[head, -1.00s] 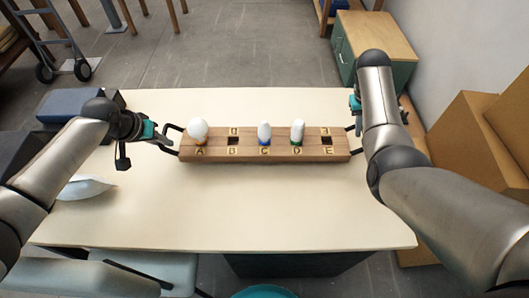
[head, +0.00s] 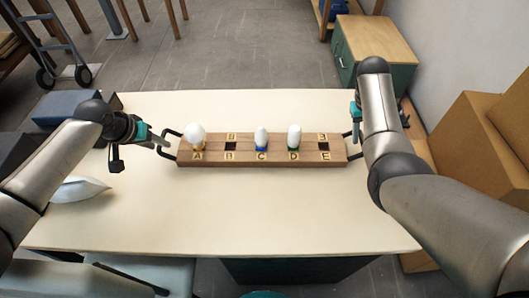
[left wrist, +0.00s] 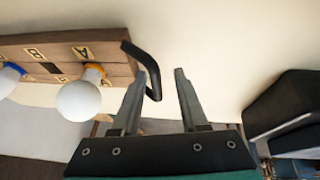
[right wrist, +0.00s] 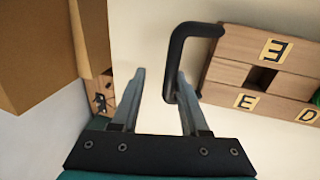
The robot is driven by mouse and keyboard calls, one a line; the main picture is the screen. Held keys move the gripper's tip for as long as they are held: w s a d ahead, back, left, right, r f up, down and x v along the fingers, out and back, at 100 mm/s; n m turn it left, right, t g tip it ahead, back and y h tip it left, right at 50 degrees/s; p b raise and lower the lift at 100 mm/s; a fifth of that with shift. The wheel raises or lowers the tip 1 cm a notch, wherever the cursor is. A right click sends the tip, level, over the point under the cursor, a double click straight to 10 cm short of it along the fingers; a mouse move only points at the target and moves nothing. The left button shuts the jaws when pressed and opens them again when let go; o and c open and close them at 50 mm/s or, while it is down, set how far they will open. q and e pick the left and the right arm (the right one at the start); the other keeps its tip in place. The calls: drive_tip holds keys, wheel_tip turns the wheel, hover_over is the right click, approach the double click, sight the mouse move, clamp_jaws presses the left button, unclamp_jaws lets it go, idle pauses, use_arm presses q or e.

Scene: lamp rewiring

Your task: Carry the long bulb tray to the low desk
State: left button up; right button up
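The long wooden bulb tray (head: 215,163) lies on the pale table, with lettered spots A to E. It carries a round white bulb (head: 196,134) at A, a blue-based bulb (head: 261,139) at C and a green-based bulb (head: 294,137) at D; the holes at B and E are empty. A dark handle is at each end. My left gripper (left wrist: 158,73) is open, the left handle (left wrist: 154,82) between its fingers, nearer one finger. My right gripper (right wrist: 161,73) is open, the right handle (right wrist: 171,62) between its fingers. I cannot tell which furniture is the low desk.
The pale table (head: 230,215) is clear in front of the tray. A white object (head: 78,190) and a blue box (head: 70,104) lie at its left. A green wooden-topped cabinet (head: 378,40) stands back right, cardboard boxes (head: 480,140) at right, a hand truck (head: 62,60) back left.

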use_arm(q)
drive_tip(key=shift+s+d+f, duration=0.65)
drive_tip(key=shift+d+f, duration=0.3)
use_arm(e)
drive_tip(key=shift+f, duration=0.3)
use_arm(q)
drive_tip(key=shift+s+r, duration=0.1)
drive_tip(key=shift+r, duration=0.45)
use_arm(e)
drive_tip(key=shift+w+a+r, duration=0.15)
drive_tip(key=shift+a+r, duration=0.05)
drive_tip(key=shift+a, duration=0.25)
drive_tip(key=shift+r, duration=0.15)
use_arm(q)
drive_tip(key=s+a+r, duration=0.1)
drive_tip(key=a+r, duration=0.2)
drive_tip(key=r, duration=0.5)
drive_tip(key=shift+s, duration=0.3)
use_arm(e)
drive_tip(key=v, duration=1.1)
drive_tip(key=shift+r, duration=0.35)
use_arm(q)
drive_tip(key=shift+a+r, duration=0.1)
